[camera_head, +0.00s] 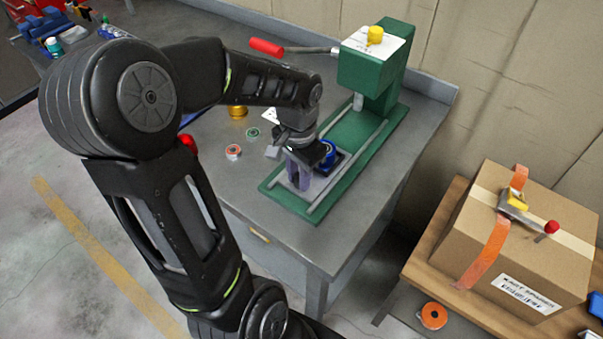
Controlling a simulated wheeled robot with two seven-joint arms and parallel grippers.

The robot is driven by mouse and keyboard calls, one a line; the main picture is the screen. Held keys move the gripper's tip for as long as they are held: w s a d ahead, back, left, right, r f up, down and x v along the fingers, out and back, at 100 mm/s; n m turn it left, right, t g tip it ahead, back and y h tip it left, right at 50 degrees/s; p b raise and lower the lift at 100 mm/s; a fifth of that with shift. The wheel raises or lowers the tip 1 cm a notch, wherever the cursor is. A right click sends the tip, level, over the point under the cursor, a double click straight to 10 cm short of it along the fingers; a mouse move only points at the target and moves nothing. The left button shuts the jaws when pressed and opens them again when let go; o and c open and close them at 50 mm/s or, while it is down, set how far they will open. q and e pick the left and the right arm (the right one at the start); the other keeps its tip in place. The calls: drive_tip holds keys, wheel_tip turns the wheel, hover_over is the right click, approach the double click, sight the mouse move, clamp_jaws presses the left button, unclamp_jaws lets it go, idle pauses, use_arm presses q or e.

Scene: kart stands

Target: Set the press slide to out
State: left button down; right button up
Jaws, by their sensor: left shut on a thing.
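The green press (375,65) stands on the grey workbench, with a red-handled lever (267,47) reaching left. Its base carries two rails, and the press slide (342,161), a dark plate with a blue round part (328,150) on it, sits between them. The slide is toward the near end, well forward of the ram (358,101). My left gripper (299,180) points down at the near side of the slide and is shut on it. The fingers hide the exact part gripped. My right gripper is not in view.
A brass-coloured part (237,112), a green ring (253,133) and an orange-and-white round part (233,151) lie on the bench (290,235) left of the press. A strapped cardboard box (480,235) stands on a wooden surface at right. The bench's near corner is clear.

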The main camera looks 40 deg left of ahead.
use_arm(q)
drive_tip(key=shift+s, duration=0.2)
drive_tip(key=c, duration=1.2)
unclamp_jaws()
drive_tip(key=shift+r, duration=0.1)
drive_tip(key=shift+r+b, duration=0.35)
drive_tip(key=shift+r, duration=3.45)
